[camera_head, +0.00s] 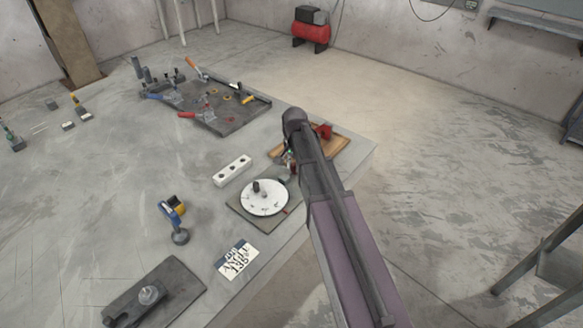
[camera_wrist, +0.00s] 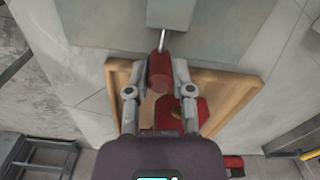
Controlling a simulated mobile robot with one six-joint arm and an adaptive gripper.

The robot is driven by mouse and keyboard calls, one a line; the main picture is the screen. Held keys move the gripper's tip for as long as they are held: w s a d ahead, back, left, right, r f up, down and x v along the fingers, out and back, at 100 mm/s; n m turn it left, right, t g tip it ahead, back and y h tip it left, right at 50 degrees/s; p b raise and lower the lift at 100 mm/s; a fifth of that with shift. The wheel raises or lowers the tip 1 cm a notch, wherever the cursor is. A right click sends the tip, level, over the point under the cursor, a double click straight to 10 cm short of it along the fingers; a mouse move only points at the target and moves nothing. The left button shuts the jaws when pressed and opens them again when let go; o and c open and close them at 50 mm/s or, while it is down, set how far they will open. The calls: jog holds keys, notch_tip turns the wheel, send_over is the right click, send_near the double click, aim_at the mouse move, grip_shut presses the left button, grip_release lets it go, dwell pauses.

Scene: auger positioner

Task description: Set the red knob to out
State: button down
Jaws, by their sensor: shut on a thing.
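The red knob (camera_wrist: 159,68) is a short red cylinder on a thin metal rod that comes from a grey block (camera_wrist: 170,12) in the wrist view. My gripper (camera_wrist: 158,66) has its two fingers closed on either side of the knob. Whether the knob stands in or out cannot be told from this view. In the head view my arm hides most of the gripper and the part it holds.
A wooden tray (camera_wrist: 225,84) with a red object in it lies beyond the fingers. In the head view a white dial (camera_head: 265,200) on a dark plate and a white block with holes (camera_head: 232,170) stand left of my arm.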

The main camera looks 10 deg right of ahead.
jog(key=shift+c, duration=2.4)
grip_release()
jog(key=shift+w+d, duration=0.2)
jog(key=shift+s+a, duration=0.15)
jog(key=shift+s+a, duration=0.55)
jog(key=shift+a, duration=0.05)
jog(key=shift+a+r, duration=0.1)
jog(key=shift+r, duration=0.15)
notch_tip(320, 180, up, 14)
jog(key=f+p, duration=0.1)
jog(key=p, duration=1.3)
jog(key=s+d+f+n+b, duration=0.1)
jog(key=s+n, duration=0.3)
jog(key=s, duration=0.4)
jog(key=s+f+n+b, duration=0.2)
jog(key=s+n, duration=0.1)
jog(key=s, duration=0.6)
jog(key=shift+s+d+n+b, duration=0.2)
jog(key=shift+d+n+b, duration=0.15)
jog(key=shift+d+n, duration=0.05)
jog(key=shift+f, duration=0.1)
